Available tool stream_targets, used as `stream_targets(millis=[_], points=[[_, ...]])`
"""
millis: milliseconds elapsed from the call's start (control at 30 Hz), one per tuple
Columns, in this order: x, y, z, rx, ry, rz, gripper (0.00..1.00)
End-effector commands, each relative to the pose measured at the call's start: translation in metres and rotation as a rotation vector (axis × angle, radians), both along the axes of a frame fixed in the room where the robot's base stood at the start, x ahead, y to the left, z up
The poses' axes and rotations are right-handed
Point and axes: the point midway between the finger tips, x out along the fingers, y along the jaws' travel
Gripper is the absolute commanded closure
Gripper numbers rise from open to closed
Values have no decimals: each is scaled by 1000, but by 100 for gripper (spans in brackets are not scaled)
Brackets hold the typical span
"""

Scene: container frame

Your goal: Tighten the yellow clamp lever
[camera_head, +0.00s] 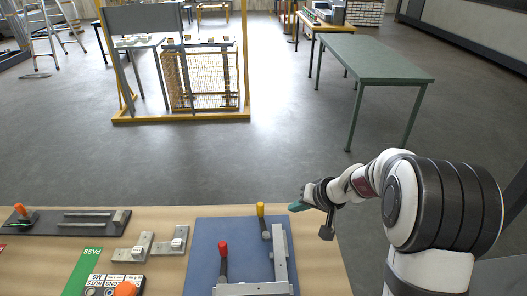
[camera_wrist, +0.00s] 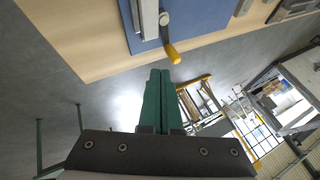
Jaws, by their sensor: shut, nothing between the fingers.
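The yellow clamp lever (camera_head: 261,210) stands at the back edge of the blue plate (camera_head: 208,237), its yellow grip pointing away from me. In the wrist view the yellow lever (camera_wrist: 173,54) sticks out past the edge of the plate from a grey pivot. A metal bar lies beside the pivot. My gripper (camera_head: 297,207), with green fingers, is to the right of the lever, near the table's back edge. In the wrist view the fingers (camera_wrist: 158,76) are together and empty, with their tips close to the lever's end. I cannot tell whether they touch it.
A red-handled lever (camera_head: 223,249) stands on the same plate, left of the metal frame (camera_head: 281,262). Small grey blocks (camera_head: 133,247), a green PASS mark and orange knobs lie to the left on the wooden table (camera_head: 180,212). Open floor lies beyond the table.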

Motion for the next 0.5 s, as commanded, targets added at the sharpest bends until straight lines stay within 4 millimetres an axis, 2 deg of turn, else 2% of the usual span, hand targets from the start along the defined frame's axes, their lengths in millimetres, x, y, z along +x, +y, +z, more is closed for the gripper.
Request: stream_targets(millis=[33,133,267,500], points=[[10,-9,-11,-12,-13,-9,100],[21,-16,-22,-29,-32,-15,100],[30,-8,-38,-28,-30,-13,100],[56,11,-81,-27,-29,-12,100]])
